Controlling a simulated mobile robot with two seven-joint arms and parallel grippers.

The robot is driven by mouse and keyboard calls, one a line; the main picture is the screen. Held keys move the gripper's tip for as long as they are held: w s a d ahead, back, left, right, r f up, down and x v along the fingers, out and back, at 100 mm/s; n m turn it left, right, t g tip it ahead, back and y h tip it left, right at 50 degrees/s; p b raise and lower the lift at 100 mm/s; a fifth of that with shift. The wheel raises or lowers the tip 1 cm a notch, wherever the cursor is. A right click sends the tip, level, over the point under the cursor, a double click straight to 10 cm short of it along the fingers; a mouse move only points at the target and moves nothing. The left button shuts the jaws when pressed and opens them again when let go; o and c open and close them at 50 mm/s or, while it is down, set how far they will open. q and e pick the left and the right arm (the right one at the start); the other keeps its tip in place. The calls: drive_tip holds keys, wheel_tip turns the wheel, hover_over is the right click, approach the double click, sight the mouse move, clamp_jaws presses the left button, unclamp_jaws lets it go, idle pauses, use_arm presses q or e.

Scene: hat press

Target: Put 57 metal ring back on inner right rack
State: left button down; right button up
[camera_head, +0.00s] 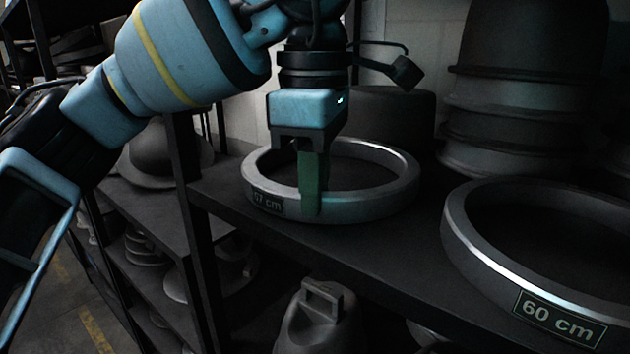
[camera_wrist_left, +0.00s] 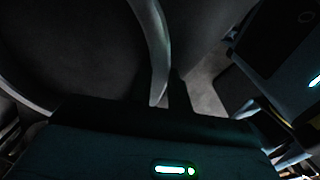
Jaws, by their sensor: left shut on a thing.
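The metal ring labelled 57 cm (camera_head: 385,205) is at the left end of a dark rack shelf (camera_head: 330,245) in the head view. It looks level, on or just above the shelf; I cannot tell whether it touches. My left gripper (camera_head: 312,190) points down and is shut on the ring's near wall, just right of the label. In the left wrist view the ring's wall (camera_wrist_left: 150,40) runs down between the fingers (camera_wrist_left: 165,95). My right gripper is in neither view.
A larger ring labelled 60 cm (camera_head: 480,255) lies on the same shelf to the right. Stacked dark hat forms (camera_head: 520,90) stand behind it. A rack post (camera_head: 195,240) is close on the left. A grey block with a handle (camera_head: 318,320) is below the shelf.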

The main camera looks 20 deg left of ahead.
use_arm(q)
drive_tip(key=c, duration=1.3)
unclamp_jaws()
drive_tip(key=shift+s+r, duration=0.1)
drive_tip(key=shift+r, duration=3.75)
